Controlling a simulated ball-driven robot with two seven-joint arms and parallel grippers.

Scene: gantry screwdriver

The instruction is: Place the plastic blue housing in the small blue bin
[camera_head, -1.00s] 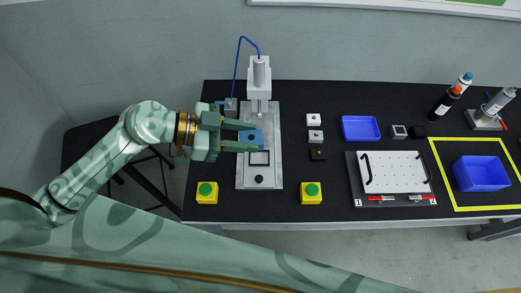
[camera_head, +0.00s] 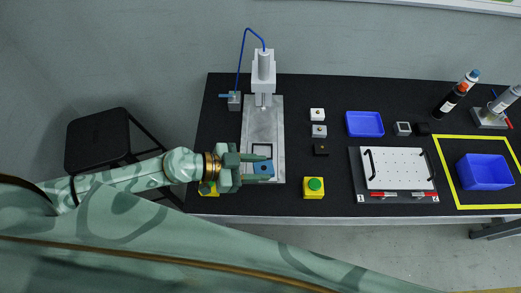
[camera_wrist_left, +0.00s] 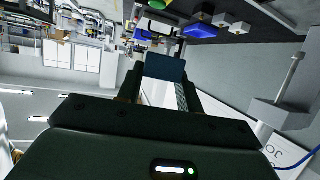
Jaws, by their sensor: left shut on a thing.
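The plastic blue housing (camera_head: 264,168) is a small flat blue block between the fingers of my left gripper (camera_head: 262,167). The gripper is shut on it, over the front end of the screwdriver's metal base. In the left wrist view the housing (camera_wrist_left: 165,67) shows as a dark blue square at the fingertips. A shallow blue bin (camera_head: 364,124) lies in the middle of the table, to the right of the gripper. A deeper blue bin (camera_head: 485,172) stands farther right inside a yellow outline. Both look empty. My right gripper is not in view.
The gantry screwdriver (camera_head: 263,75) stands behind the gripper on its metal base (camera_head: 264,112). A green button on a yellow box (camera_head: 314,187) sits to the right. Small blocks (camera_head: 319,131) and a white perforated plate (camera_head: 398,169) lie toward the bins. Bottles (camera_head: 452,100) stand at back right.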

